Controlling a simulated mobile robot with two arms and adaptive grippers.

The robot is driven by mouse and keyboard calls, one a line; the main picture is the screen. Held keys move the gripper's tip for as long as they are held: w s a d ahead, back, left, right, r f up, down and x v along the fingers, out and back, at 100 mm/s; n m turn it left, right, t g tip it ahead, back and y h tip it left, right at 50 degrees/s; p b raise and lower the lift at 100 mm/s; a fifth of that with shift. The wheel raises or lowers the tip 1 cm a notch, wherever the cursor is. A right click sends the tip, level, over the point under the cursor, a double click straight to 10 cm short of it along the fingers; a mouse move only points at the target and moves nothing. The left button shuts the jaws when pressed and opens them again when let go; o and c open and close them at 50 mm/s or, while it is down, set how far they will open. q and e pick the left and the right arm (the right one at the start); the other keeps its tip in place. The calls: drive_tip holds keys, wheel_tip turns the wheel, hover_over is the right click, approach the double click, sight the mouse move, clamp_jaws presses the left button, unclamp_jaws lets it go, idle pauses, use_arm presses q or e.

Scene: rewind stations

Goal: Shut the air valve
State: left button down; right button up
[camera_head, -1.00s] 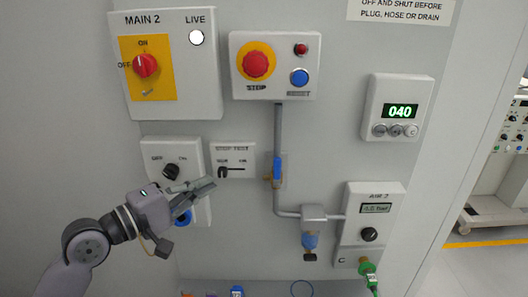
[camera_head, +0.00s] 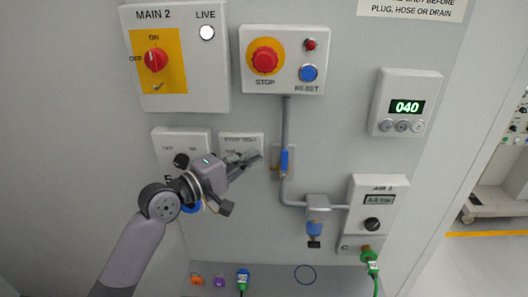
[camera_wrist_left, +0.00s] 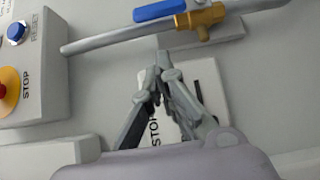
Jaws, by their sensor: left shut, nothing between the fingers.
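The air valve has a blue lever (camera_head: 284,160) that points along the vertical grey pipe. In the left wrist view, the blue lever (camera_wrist_left: 160,10) lies along the pipe beside the brass valve body (camera_wrist_left: 204,18). My left gripper (camera_head: 259,157) is shut and empty, just left of the valve, in front of the STOP TEST plate (camera_head: 240,138). In the wrist view its closed fingertips (camera_wrist_left: 162,62) are below the lever with a gap between them. The gripper hides part of the plate. My right gripper is not in view.
The red STOP button (camera_head: 264,59) and blue RESET button (camera_head: 309,73) are above the valve. The MAIN 2 switch box (camera_head: 207,85) is upper left. A filter (camera_head: 315,229) and the AIR 2 box (camera_head: 360,240) are lower right. A green-ended hose (camera_head: 370,262) hangs below that box.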

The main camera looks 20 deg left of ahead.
sight(284, 165)
use_arm(q)
drive_tip(key=d, duration=0.1)
drive_tip(key=d+p, duration=0.1)
drive_tip(key=d, duration=0.1)
drive_tip(key=shift+w+d, duration=0.2)
drive_tip(key=shift+w, duration=0.15)
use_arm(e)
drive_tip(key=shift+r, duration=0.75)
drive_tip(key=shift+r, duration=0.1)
